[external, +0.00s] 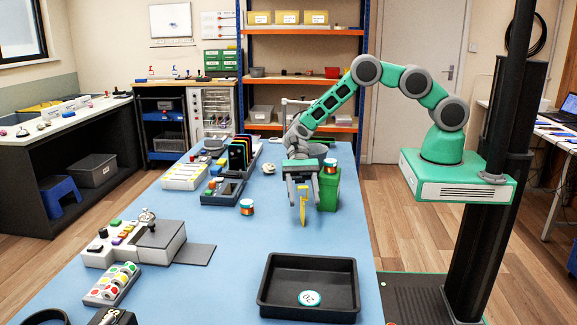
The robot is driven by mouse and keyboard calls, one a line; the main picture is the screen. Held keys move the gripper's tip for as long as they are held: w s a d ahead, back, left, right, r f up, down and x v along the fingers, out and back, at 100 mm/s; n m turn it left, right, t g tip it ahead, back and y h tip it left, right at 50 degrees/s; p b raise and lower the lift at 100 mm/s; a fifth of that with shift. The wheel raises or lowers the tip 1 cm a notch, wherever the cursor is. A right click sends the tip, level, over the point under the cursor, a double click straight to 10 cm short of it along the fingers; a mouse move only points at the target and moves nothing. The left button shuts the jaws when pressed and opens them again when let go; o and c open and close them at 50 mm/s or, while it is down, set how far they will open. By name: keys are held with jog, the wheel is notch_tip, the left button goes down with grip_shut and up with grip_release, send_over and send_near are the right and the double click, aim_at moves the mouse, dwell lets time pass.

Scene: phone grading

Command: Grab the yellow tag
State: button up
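A slim yellow piece, which looks like the yellow tag (303,204), is upright between the fingers of my gripper (303,192), with its narrow lower end pointing down. My gripper points down over the blue table, left of a green bin, and appears shut on the upper part of the yellow piece. The finger contact is small in this view. Whether the lower end touches the table cannot be told.
A black tray (262,292) with a round white-and-green disc (309,298) stands at the front. The green bin (329,187) is close on the right. A small striped jar (247,207) stands left. The blue table (235,285) is clear around the middle.

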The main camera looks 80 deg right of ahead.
grip_shut()
dwell(0.3)
dwell(0.3)
